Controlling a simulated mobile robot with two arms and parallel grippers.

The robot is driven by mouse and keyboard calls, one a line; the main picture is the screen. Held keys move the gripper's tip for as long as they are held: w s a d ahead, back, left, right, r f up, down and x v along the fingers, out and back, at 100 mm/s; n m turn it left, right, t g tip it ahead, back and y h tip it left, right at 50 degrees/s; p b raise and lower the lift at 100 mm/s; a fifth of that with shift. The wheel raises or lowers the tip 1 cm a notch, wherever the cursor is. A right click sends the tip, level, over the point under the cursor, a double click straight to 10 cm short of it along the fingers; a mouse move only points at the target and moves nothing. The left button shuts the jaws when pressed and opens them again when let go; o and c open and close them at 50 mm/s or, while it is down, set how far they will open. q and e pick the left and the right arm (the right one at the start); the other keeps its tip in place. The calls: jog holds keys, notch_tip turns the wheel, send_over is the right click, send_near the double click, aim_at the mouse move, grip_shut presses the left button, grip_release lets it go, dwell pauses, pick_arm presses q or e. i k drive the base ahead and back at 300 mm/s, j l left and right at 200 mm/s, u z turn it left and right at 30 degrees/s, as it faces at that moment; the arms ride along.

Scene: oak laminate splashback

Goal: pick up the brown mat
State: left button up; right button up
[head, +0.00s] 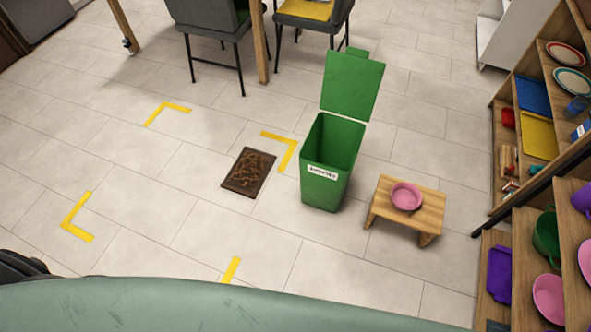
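The brown mat (248,172) lies flat on the tiled floor in the head view, left of the green bin. It is a dark brown rectangle with a lighter swirled pattern, and nothing lies on it. Neither of my grippers can be seen in this view. A dark part at the lower left edge may be part of my own body.
A green bin (322,185) with its lid raised stands close right of the mat. A low wooden stool (425,211) holds a pink bowl (406,196). Yellow tape corners (75,218) mark the floor. Shelves (497,165) line the right; chairs (215,20) stand behind. Floor left of the mat is clear.

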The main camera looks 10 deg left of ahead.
aim_at(249, 172)
jog(key=i+j+z, duration=0.15)
jog(key=j+z, duration=0.6)
jog(key=z, duration=0.2)
jog(key=j+z, duration=0.9)
jog(key=k+j+z, duration=0.15)
jog(key=j+z, duration=0.2)
jog(key=z, duration=0.15)
